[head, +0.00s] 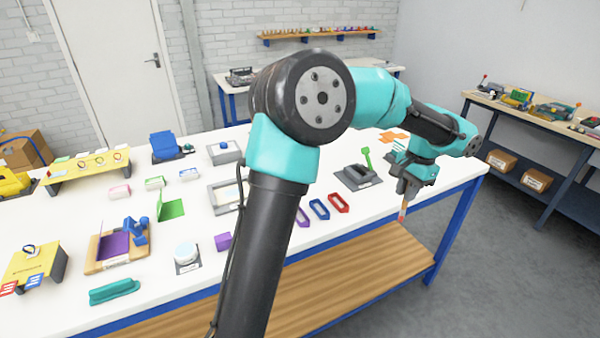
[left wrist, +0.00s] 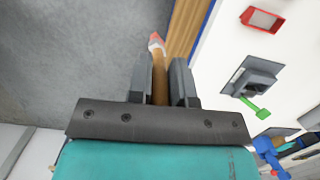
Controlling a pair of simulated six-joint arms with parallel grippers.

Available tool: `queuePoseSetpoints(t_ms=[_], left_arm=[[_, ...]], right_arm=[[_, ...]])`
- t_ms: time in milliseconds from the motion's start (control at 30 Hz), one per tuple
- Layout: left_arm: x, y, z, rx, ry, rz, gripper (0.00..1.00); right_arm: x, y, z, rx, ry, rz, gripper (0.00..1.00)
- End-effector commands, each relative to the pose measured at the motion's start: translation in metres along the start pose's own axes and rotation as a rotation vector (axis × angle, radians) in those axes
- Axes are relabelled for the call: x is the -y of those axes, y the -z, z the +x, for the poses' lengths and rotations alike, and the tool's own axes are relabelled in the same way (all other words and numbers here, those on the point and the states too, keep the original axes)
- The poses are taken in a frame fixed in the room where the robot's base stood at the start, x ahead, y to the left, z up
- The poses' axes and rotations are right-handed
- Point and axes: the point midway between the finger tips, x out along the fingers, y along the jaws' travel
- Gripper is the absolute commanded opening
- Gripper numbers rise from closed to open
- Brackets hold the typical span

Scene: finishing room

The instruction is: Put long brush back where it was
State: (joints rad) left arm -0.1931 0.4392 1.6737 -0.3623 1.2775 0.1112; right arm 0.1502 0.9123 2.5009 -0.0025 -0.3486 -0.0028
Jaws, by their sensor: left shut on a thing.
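My left gripper (head: 408,188) is at the right end of the white table, by its front edge. It is shut on the long brush (head: 403,212), which hangs down from the jaws in the head view. In the left wrist view the brush (left wrist: 158,70) shows a brown handle and a pale and red tip, between the two dark fingers of my left gripper (left wrist: 160,85). Beyond its tip I see grey floor and the wooden lower shelf, so it looks to be just off the table edge. My right gripper is not in view. I cannot tell which spot the brush came from.
A dark grey holder (head: 356,178) with a green-handled tool (head: 367,158) stands left of the gripper. Red (head: 339,202), blue (head: 319,209) and purple frames lie along the front edge. Orange pieces (head: 393,137) lie behind. My left arm hides part of the table's middle.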

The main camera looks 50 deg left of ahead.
Motion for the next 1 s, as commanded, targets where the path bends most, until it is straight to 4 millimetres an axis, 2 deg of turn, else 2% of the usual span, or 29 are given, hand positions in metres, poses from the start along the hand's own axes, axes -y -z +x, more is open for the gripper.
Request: queuePoseSetpoints(t_ms=[33, 100, 467, 767, 1000], left_arm=[[0.017, -0.001, 0.003, 0.001, 0.009, 0.052, 0.0], [0.036, -0.004, 0.006, 0.002, 0.022, 0.142, 0.0], [0.138, -0.025, 0.024, 0.001, 0.093, 0.605, 0.0], [0.216, -0.056, 0.038, 0.0, 0.15, 0.978, 0.0], [0.273, -0.088, 0.049, 0.001, 0.193, 1.262, 0.0]], right_arm=[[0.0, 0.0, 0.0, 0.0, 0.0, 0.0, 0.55], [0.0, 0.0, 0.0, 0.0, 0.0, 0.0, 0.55], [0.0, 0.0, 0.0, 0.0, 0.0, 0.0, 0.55], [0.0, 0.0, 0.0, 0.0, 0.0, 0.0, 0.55], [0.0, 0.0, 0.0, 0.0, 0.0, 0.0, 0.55]])
